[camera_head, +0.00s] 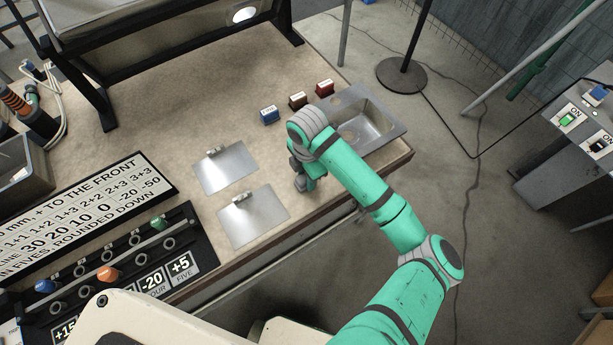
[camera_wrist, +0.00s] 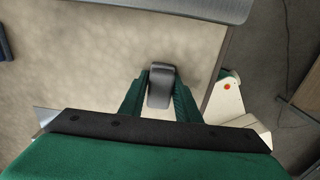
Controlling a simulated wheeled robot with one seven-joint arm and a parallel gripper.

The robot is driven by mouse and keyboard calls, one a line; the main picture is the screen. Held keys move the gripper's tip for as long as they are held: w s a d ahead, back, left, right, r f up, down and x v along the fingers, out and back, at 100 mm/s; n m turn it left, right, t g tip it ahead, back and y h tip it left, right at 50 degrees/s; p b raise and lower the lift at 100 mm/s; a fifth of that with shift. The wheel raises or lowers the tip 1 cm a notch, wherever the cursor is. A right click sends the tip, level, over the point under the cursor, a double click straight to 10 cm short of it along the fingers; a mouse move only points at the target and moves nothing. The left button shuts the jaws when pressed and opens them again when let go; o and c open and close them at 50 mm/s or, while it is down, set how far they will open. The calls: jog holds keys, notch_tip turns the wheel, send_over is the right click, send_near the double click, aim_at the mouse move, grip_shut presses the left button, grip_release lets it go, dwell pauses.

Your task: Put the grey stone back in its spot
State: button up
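My gripper (camera_head: 302,184) is low over the tan bench, near its front edge and left of the sink. In the wrist view my gripper (camera_wrist: 162,82) has its two green fingers on either side of a dark grey, rounded block (camera_wrist: 160,88), which looks like the grey stone. The fingers appear to touch its sides. In the head view the stone is hidden or too small to make out. I cannot tell whether it touches the bench. Which place is the stone's spot is not clear from these views.
Two metal plates (camera_head: 226,167) with small grey fittings lie left of my gripper. A blue block (camera_head: 270,115) and two dark red blocks (camera_head: 325,88) stand behind it, near the steel sink (camera_head: 362,125). A black rack (camera_head: 104,262) with coloured knobs is at lower left.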

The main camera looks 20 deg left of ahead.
jog(key=shift+o, duration=1.2)
jog(key=shift+s+f, duration=0.1)
jog(key=shift+f, duration=0.15)
jog(key=shift+f, duration=0.1)
